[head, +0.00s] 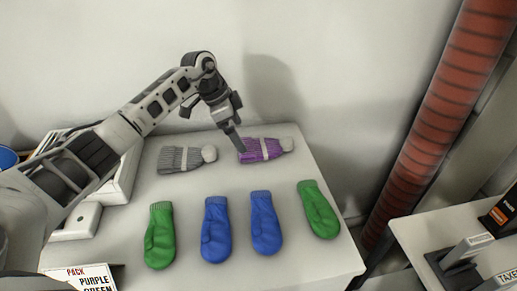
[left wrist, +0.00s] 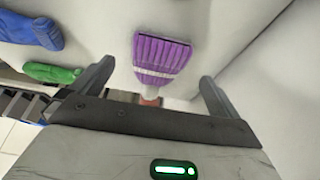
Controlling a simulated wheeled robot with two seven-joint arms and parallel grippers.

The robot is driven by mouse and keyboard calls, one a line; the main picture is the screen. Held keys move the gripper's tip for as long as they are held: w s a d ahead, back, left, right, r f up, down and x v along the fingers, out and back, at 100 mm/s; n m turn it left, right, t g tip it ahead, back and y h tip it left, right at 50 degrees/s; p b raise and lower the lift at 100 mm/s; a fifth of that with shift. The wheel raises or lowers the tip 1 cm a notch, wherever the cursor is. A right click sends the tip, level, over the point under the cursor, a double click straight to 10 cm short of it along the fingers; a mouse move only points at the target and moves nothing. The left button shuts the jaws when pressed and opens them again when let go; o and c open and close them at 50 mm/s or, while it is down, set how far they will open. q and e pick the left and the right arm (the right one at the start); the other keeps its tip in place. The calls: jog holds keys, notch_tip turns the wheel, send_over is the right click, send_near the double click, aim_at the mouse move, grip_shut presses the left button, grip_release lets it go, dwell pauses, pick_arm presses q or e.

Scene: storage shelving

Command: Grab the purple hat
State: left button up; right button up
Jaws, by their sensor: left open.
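The purple hat (head: 262,150) is a knit hat with a pale band and a pale pompom, lying on the white table's back right part. My left gripper (head: 238,146) is above it, with its fingertips over the hat's left, cuff end. In the left wrist view the purple hat (left wrist: 161,54) lies beyond and between the two spread fingers (left wrist: 155,80). The gripper is open and nothing is held. Whether a finger touches the hat cannot be told. My right gripper is not in view.
A grey hat (head: 180,158) lies left of the purple one. Green mittens (head: 160,236) (head: 318,209) and blue mittens (head: 216,230) (head: 265,223) lie in front. A sign (head: 85,279) stands at the front left. The wall is close behind; a red-brown pipe (head: 440,110) stands right.

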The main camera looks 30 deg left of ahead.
aim_at(248, 145)
pick_arm(q)
jog(key=x, duration=0.5)
jog(key=shift+w+d+f, duration=0.2)
jog(key=shift+f, duration=0.15)
jog(key=c, duration=0.9)
